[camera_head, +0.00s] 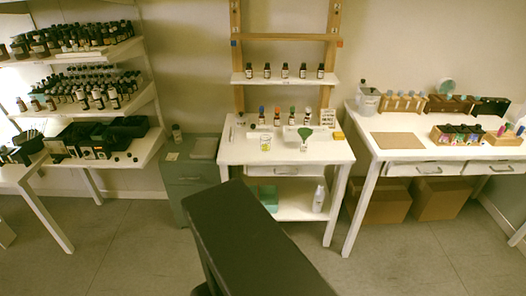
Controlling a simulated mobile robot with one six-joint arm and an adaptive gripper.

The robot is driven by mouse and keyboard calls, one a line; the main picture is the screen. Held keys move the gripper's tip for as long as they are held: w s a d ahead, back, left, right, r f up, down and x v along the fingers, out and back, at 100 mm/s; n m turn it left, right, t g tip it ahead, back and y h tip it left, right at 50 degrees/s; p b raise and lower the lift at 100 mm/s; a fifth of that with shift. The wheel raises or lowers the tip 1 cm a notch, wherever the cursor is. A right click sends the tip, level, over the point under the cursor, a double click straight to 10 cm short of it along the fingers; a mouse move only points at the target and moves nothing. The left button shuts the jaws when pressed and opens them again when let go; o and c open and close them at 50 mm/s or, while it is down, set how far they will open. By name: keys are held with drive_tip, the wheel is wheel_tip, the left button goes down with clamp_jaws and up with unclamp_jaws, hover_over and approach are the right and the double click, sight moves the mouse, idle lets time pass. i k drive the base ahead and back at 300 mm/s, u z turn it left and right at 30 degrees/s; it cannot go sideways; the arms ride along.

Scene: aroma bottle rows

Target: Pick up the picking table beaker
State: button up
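A small clear beaker (265,144) appears to stand on the white middle table (235,155), left of its centre. It is small in the picture, so its details are hard to tell. A dark part of my own arm (250,240) rises in the foreground, in front of the table and below the beaker in the picture. My gripper is not in view, so whether it holds anything is hidden.
Several bottles and a green funnel (304,132) stand near the beaker. A shelf with bottles (285,81) hangs behind. A grey cabinet (188,180) stands left, a white workbench (440,150) right. Bottle shelves (90,100) fill the far left. Floor is open in front.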

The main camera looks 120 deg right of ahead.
sight(265, 143)
drive_tip(key=z, duration=0.25)
drive_tip(key=i, duration=0.15)
drive_tip(key=z, duration=0.45)
drive_tip(key=k, duration=0.15)
drive_tip(key=z, duration=2.75)
drive_tip(key=i, duration=0.4)
drive_tip(key=z, duration=0.1)
